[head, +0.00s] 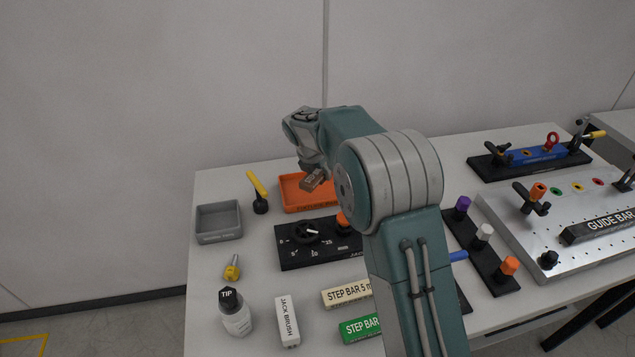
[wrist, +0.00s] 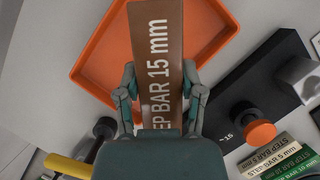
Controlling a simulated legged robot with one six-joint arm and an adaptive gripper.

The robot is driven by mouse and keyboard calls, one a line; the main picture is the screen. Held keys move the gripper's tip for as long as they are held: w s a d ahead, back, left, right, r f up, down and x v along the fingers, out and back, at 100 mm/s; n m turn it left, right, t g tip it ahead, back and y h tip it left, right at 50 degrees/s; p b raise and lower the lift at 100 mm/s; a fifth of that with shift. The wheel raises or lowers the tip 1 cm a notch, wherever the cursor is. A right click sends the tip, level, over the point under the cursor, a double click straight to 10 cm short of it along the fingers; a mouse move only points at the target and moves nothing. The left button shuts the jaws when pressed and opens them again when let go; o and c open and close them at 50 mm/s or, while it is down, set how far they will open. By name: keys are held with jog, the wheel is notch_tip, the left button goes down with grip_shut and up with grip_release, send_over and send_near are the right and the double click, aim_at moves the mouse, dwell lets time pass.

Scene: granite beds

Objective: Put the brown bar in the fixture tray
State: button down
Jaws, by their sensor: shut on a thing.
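The brown bar (wrist: 158,62), printed "STEP BAR 15 mm", is held between the two fingers of my gripper (wrist: 158,88). My gripper is shut on it, and the palm hides the bar's near end in the wrist view. In the head view the bar (head: 312,180) shows small under my gripper (head: 310,168), over the orange fixture tray (head: 291,193). In the wrist view the tray (wrist: 92,68) lies behind the bar, its floor empty where visible. The bar appears above the tray; its exact height I cannot tell. My arm hides the tray's right part in the head view.
A black dial block (head: 300,255) stands in front of the tray. A yellow-handled tool (head: 258,190) and a grey bin (head: 219,222) are on the left. Cream (head: 345,294) and green (head: 360,328) step bars lie near the front. Pegged blocks and a metal plate fill the right.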

aim_at(319, 187)
jog(key=w+f, duration=0.2)
jog(key=f, duration=0.1)
jog(key=shift+w+a, duration=0.25)
jog(key=shift+a, duration=0.1)
jog(key=shift+d+f, duration=0.1)
jog(key=shift+f, duration=1.4)
jog(key=shift+c, duration=1)
grip_release()
jog(key=shift+f, duration=0.1)
